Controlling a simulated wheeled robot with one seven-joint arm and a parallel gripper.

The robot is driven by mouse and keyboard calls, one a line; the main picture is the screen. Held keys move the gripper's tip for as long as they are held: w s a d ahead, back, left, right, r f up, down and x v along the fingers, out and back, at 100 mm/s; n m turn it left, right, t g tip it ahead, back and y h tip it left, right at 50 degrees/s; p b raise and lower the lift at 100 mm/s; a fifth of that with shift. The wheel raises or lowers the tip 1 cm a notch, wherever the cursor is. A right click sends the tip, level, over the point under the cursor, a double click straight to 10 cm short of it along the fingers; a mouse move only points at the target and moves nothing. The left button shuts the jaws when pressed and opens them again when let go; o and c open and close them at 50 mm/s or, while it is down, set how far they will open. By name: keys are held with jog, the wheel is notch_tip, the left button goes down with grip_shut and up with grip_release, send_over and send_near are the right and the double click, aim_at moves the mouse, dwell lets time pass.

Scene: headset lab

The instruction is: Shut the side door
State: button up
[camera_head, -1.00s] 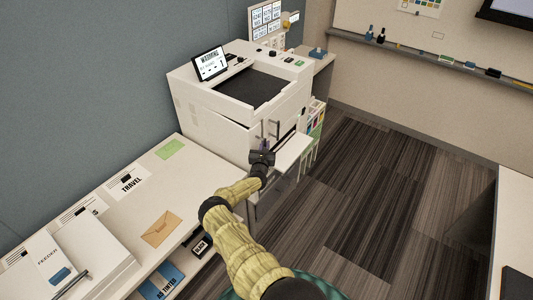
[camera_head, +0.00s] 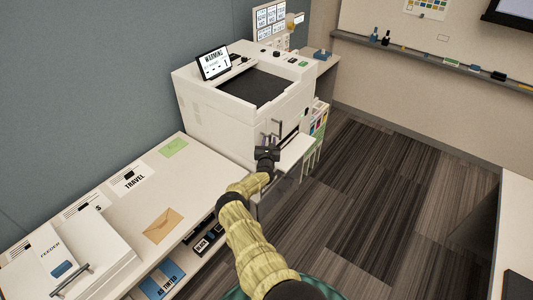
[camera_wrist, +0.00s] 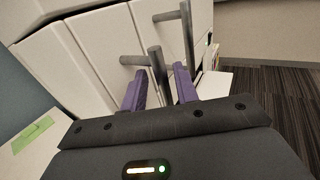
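The white printer (camera_head: 215,122) stands against the wall with a tablet screen on top. White door panels (camera_wrist: 70,65) with grey bar handles fill the upper left of the wrist view; I cannot tell for sure which is the side door or how far it stands open. My gripper (camera_head: 267,153) is at the printer's lower front. In the wrist view its two purple fingers (camera_wrist: 160,88) are apart, with the near handle bar (camera_wrist: 158,72) running down between them. Whether they touch the bar is unclear. A second handle (camera_wrist: 188,38) is farther right, beyond the fingers.
A white tray (camera_head: 294,151) juts out right of my gripper. A white counter (camera_head: 195,178) with papers and an envelope (camera_head: 163,226) lies at left, with a shelf beneath. Dark striped carpet (camera_head: 370,190) is clear to the right. Another table (camera_head: 512,225) stands at the right edge.

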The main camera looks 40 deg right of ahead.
jog(key=v, duration=1.7)
jog(key=shift+s+p, duration=0.2)
jog(key=shift+p, duration=0.25)
jog(key=shift+r, duration=0.1)
